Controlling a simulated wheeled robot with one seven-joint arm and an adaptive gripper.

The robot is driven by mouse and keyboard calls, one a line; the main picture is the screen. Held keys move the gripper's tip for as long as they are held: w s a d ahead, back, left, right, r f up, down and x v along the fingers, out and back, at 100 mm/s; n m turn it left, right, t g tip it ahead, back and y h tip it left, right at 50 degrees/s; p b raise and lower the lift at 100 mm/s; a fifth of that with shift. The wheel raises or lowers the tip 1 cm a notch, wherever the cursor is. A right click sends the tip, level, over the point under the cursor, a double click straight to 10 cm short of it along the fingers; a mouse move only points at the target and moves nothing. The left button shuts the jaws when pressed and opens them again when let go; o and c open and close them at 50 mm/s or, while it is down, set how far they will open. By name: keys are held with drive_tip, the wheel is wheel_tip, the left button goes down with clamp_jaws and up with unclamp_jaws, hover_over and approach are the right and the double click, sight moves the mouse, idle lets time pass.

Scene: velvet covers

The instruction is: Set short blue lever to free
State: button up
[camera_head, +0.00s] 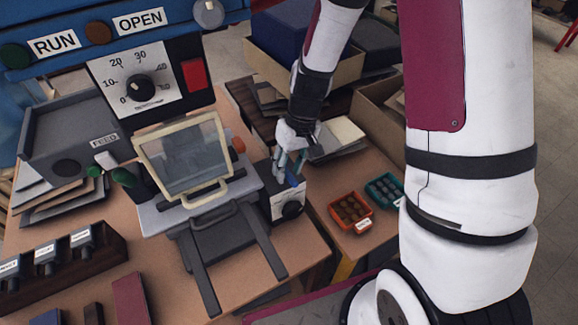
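The short blue lever (294,180) stands on top of a small box with a white front face (275,205) and a black round knob, right of the machine's clear guard. Markings on the box face are too small to read, so the lever's setting cannot be told. My gripper (290,167) points down right at the lever, with its fingertips beside or around it. The fingers partly hide the lever. Whether they touch it, or how far they are closed, cannot be told.
A dial panel (138,84) with a red switch rises behind. Orange (369,222) and green trays sit to the right. Cardboard boxes (375,112) stand behind my arm.

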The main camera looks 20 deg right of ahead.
wheel_tip(320, 180, up, 12)
drive_tip(key=d, duration=0.2)
drive_tip(key=shift+w+d, duration=0.15)
drive_tip(key=shift+w, duration=0.05)
drive_tip(key=shift+f, duration=0.1)
idle(0.6)
drive_tip(key=s+d+r+m+t+h, duration=0.2)
drive_tip(key=s+r+t, duration=0.3)
drive_tip(key=s+r, duration=1.1)
drive_tip(key=shift+s+r, duration=0.25)
drive_tip(key=shift+s, duration=0.95)
drive_tip(key=shift+a, duration=0.1)
